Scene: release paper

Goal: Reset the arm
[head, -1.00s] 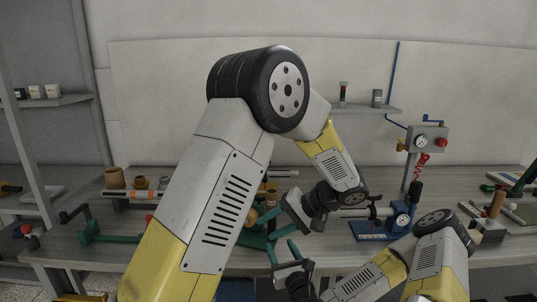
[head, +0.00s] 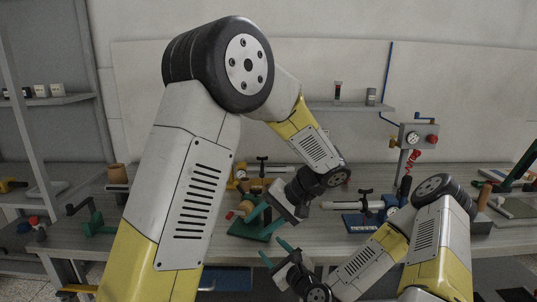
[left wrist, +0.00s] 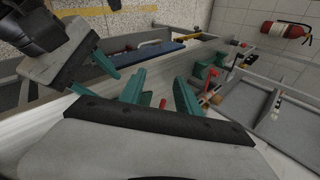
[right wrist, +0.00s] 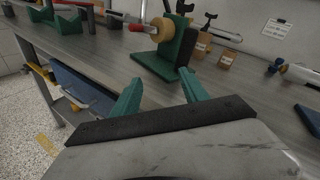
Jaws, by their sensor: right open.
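My left gripper (head: 256,228) hangs over the middle of the workbench (head: 330,225). Its teal fingers stand apart with nothing held between them, as the left wrist view also shows (left wrist: 160,92). My right gripper (head: 271,248) is just below it in the head view, near the bench's front edge. Its teal fingers are open and empty in the right wrist view (right wrist: 160,88). The two grippers are close but I cannot see them touching; the right one shows at upper left of the left wrist view (left wrist: 95,65).
A green stand with a wooden roll (right wrist: 180,50) is on the bench beyond my right gripper. A blue-based device (head: 360,222) stands to the right. A pressure gauge box (head: 418,136) is behind. A fire extinguisher (left wrist: 287,30) shows in the left wrist view.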

